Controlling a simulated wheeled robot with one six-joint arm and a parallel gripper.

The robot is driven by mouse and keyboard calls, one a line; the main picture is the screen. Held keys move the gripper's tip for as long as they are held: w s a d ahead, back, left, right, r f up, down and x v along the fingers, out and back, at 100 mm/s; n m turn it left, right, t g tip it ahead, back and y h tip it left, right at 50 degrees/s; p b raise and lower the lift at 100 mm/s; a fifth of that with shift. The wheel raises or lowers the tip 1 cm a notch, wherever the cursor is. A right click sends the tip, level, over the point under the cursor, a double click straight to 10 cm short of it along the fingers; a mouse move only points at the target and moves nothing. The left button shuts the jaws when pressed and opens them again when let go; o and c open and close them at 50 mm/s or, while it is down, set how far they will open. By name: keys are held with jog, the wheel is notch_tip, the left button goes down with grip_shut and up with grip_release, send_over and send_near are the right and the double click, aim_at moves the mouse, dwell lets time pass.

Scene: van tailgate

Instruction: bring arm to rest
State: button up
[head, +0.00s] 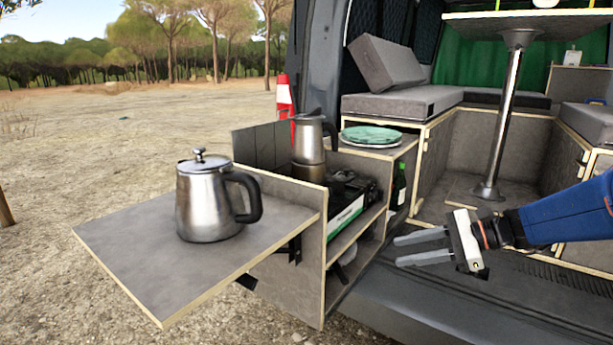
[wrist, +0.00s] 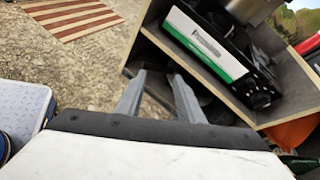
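My gripper (head: 408,248) is at the right in the head view, in front of the van's open tailgate, reaching in from the right edge. Its two fingers are apart with nothing between them. In the wrist view the open fingers (wrist: 159,95) point toward the lower part of the kitchen box (wrist: 190,62), apart from it as far as I can tell. In the head view the kitchen box (head: 312,262) stands to the left of the fingers.
A metal kettle (head: 205,205) stands on the fold-out shelf (head: 140,262). A moka pot (head: 309,150) stands on the stove (head: 350,200). Green plates (head: 371,134) lie on the box top. A table leg (head: 505,110) rises inside the van. A striped mat (wrist: 75,18) lies on the ground.

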jog(key=s+a+f+n+g+h, duration=0.1)
jog(key=s+f+n+h, duration=0.25)
jog(key=s, duration=0.35)
jog(key=s+a+f+n+g+h, duration=0.2)
jog(key=s+n, duration=0.3)
jog(key=s, duration=0.1)
jog(key=s+d+f+n+t+h, duration=0.1)
jog(key=s+d+n+t+h, duration=0.2)
jog(key=s+d+n+h, duration=0.3)
jog(key=s+d+n, duration=0.1)
jog(key=s+n, duration=0.1)
jog(key=n, duration=0.1)
jog(key=shift+s+d+f+h, duration=0.35)
jog(key=shift+f, duration=0.05)
